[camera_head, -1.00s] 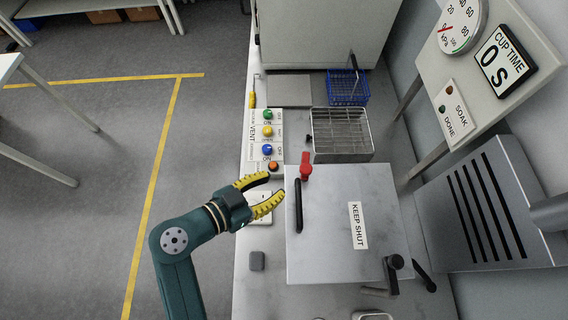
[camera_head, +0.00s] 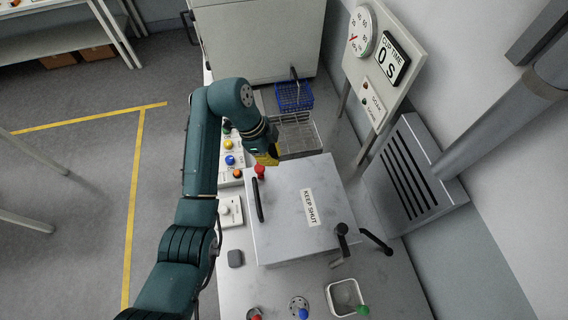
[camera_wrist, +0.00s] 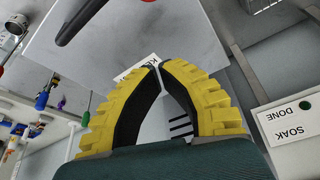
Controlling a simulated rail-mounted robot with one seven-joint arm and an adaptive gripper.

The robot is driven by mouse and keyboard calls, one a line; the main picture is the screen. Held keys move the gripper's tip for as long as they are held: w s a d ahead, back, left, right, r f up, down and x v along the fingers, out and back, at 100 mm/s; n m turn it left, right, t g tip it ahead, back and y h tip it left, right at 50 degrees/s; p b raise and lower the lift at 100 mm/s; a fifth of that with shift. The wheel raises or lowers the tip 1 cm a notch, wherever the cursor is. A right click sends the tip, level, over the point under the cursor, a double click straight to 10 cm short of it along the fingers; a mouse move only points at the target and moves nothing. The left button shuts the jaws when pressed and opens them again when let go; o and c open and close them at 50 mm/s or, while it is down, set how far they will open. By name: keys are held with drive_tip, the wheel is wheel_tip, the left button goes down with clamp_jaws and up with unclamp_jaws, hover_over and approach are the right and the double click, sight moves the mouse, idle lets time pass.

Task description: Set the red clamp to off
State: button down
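The red clamp (camera_head: 259,171) is at the far left corner of the grey lid (camera_head: 290,235) marked KEEP SHUT in the head view. Its setting cannot be read at this size. My gripper (camera_head: 266,158) is just beyond the clamp in the head view, mostly hidden by my wrist; contact cannot be told. In the wrist view the yellow fingers of my gripper (camera_wrist: 158,66) meet at their tips, with nothing seen held between them. Small red bits show at the edges of the wrist view, but I cannot tell what they are.
A black bar handle (camera_head: 257,200) runs along the lid's left edge. A panel of coloured knobs (camera_head: 230,160) lies left of the clamp. A wire basket (camera_head: 299,152) and a blue basket (camera_head: 294,97) stand behind. A black lever (camera_head: 342,229) is at the lid's near right.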

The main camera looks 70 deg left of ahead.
drive_tip(key=p+x, duration=0.1)
drive_tip(key=x, duration=0.6)
drive_tip(key=shift+d+f, duration=0.1)
drive_tip(key=shift+f, duration=0.15)
drive_tip(key=shift+s+a+f+p, duration=0.1)
drive_tip(key=shift+a+f+p, duration=0.1)
drive_tip(key=shift+f+p, duration=0.15)
drive_tip(key=shift+s+a+f+p, duration=0.1)
drive_tip(key=shift+s+a+p, duration=0.1)
drive_tip(key=shift+s+a, duration=0.4)
drive_tip(key=shift+s+a+p, duration=0.15)
drive_tip(key=shift+s+a, duration=0.15)
drive_tip(key=shift+s, duration=0.5)
drive_tip(key=shift+s, duration=0.2)
drive_tip(key=shift+s+a+p, duration=0.1)
drive_tip(key=shift+s+p, duration=0.6)
drive_tip(key=shift+s, duration=0.4)
drive_tip(key=shift+w, duration=0.1)
